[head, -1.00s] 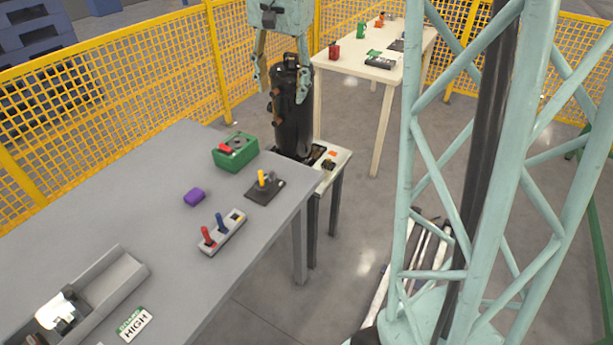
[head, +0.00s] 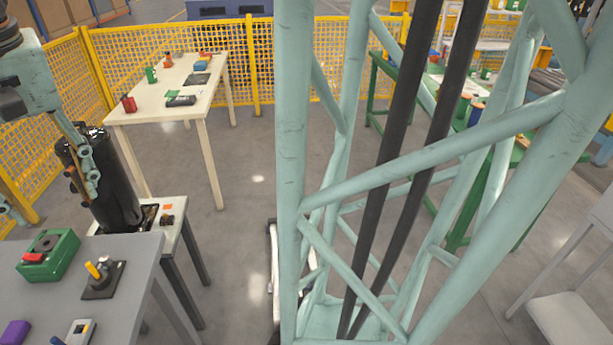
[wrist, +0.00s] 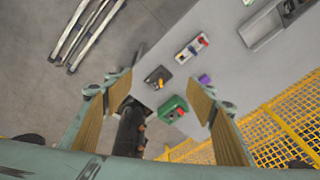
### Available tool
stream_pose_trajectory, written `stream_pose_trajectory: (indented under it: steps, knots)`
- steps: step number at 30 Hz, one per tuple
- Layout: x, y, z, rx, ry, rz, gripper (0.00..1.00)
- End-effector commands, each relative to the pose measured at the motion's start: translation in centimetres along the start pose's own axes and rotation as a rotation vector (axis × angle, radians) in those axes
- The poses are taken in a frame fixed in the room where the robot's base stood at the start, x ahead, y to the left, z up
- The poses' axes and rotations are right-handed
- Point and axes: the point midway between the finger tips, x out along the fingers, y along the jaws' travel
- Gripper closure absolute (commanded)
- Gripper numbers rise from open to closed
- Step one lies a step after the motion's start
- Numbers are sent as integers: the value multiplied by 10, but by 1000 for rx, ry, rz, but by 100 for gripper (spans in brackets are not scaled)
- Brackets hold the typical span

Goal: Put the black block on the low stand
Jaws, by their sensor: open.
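A tall black cylinder (head: 108,185) with copper-coloured fittings stands upright on a low, white-topped stand (head: 168,238) with dark legs. A small dark piece (head: 167,220) lies on that stand, right of the cylinder; I cannot tell whether it is the black block. My gripper (head: 50,206) is at the left of the head view, beside the cylinder, with one finger overlapping it. In the wrist view my gripper (wrist: 160,92) is open, its tan-padded fingers wide apart with nothing between the tips. The cylinder (wrist: 130,128) shows below, nearer the left finger.
A grey table (head: 135,270) holds a green box (head: 48,255), a joystick (head: 100,278) and a purple block (head: 14,333). A cream table (head: 150,112) with small items, including a black box (head: 181,101), stands behind. Yellow mesh fence (head: 270,60) bounds the area.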

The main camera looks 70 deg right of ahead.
Motion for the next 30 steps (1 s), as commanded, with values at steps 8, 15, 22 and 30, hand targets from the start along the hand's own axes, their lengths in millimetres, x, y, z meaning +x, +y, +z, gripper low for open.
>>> stream_pose_trajectory:
  steps: [8, 15, 22, 30]
  knots:
    - [-34, 15, 50, -104, 55, -22, 49]
    - [-44, 20, 94, -218, 74, -35, 49]
    - [-49, 28, 136, -327, 92, -46, 49]
    - [-48, 40, 183, -444, 109, -59, 49]
